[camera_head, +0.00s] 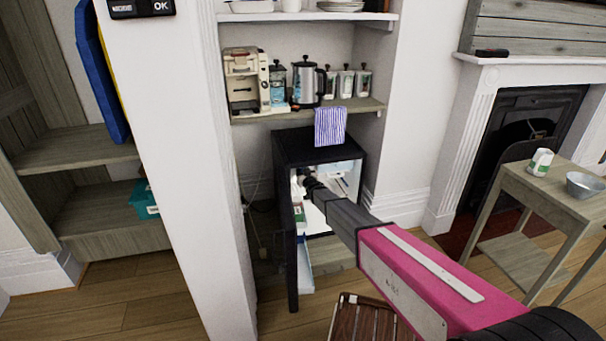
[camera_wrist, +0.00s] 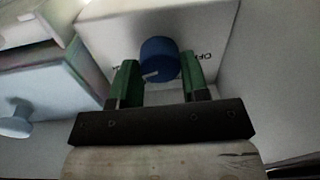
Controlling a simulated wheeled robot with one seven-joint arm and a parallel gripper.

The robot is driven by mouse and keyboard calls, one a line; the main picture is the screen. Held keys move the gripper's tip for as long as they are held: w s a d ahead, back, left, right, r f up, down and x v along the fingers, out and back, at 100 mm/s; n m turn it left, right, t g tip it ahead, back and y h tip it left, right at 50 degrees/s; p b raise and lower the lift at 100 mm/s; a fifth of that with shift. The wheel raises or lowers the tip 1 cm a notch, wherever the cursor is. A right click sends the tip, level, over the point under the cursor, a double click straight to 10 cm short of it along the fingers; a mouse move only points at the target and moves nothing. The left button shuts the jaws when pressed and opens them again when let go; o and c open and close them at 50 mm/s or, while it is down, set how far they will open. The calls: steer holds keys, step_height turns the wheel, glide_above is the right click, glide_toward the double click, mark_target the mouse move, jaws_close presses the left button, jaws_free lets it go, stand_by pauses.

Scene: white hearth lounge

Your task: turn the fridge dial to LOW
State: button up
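The fridge dial (camera_wrist: 159,60) is a round blue knob with a white pointer mark on its lower left side in the wrist view. It sits on a pale panel (camera_wrist: 205,25) with lettering that looks like OFF to its right. I cannot read any LOW label. My gripper (camera_wrist: 160,64) has its two green fingers on either side of the dial, with no clear gap at the tips. In the head view the small dark fridge (camera_head: 303,146) stands with its door (camera_head: 291,245) open, and my gripper (camera_head: 308,182) reaches inside. The dial is hidden there.
A pale blue drawer or box (camera_wrist: 45,85) with a round knob is close on the left in the wrist view. A striped cloth (camera_head: 330,127) hangs from the shelf over the fridge top. A wooden side table (camera_head: 520,185) stands at right.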

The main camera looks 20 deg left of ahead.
steer(key=shift+n, duration=0.3)
steer(key=n+h, duration=0.1)
steer(key=n, duration=1.7)
stand_by(0.3)
steer(key=shift+n, duration=0.4)
steer(key=o, duration=0.9)
steer(key=shift+r, duration=0.1)
steer(key=shift+s, duration=0.1)
